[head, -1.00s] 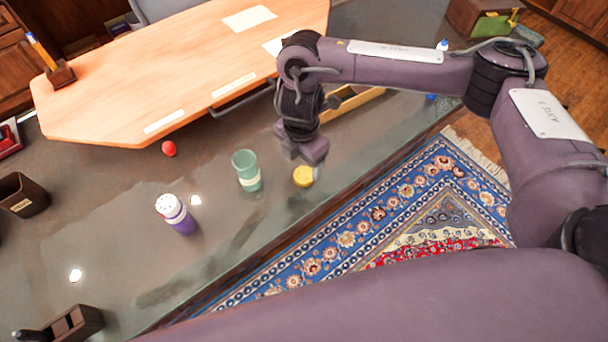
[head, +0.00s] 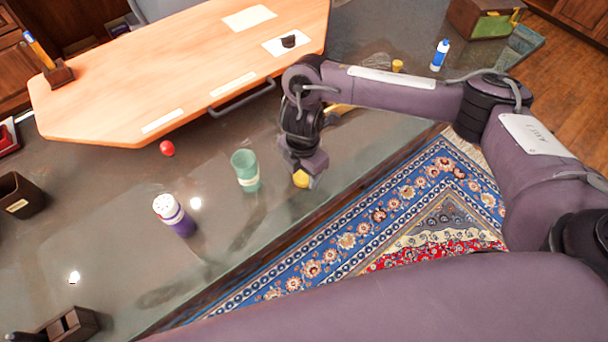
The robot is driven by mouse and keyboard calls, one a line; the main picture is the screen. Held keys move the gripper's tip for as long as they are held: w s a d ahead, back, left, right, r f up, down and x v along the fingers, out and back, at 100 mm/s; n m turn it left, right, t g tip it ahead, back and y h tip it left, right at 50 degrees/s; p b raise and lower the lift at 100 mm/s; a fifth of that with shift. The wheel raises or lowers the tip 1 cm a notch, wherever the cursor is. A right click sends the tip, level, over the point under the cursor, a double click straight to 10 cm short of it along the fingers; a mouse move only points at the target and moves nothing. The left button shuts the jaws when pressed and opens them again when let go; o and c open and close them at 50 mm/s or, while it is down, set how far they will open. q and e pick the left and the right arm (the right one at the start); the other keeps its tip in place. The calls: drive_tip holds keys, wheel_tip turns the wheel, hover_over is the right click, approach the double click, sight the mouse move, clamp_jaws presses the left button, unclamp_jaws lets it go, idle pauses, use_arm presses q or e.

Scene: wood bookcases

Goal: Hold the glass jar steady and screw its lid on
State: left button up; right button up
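The green glass jar (head: 246,172), with a pale label band, stands upright on the dark glossy counter. The yellow lid (head: 300,180) lies on the counter just right of the jar, apart from it. My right gripper (head: 303,172) points down right over the lid, with its fingertips at or touching it. The fingers partly cover the lid, and I cannot tell whether they are closed on it. My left gripper is not in view.
A wooden desk board (head: 180,75) is at the back. The counter's front edge runs close to the lid, above a patterned rug (head: 400,215).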

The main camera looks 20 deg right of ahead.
drive_tip(key=c, duration=0.4)
drive_tip(key=shift+o, duration=0.2)
drive_tip(key=shift+r, duration=0.1)
wheel_tip(320, 180, up, 8)
drive_tip(key=p, duration=0.2)
drive_tip(key=shift+w+p, duration=0.15)
drive_tip(key=shift+p, duration=0.15)
wheel_tip(320, 180, up, 12)
drive_tip(key=p, duration=0.1)
hover_over(303, 175)
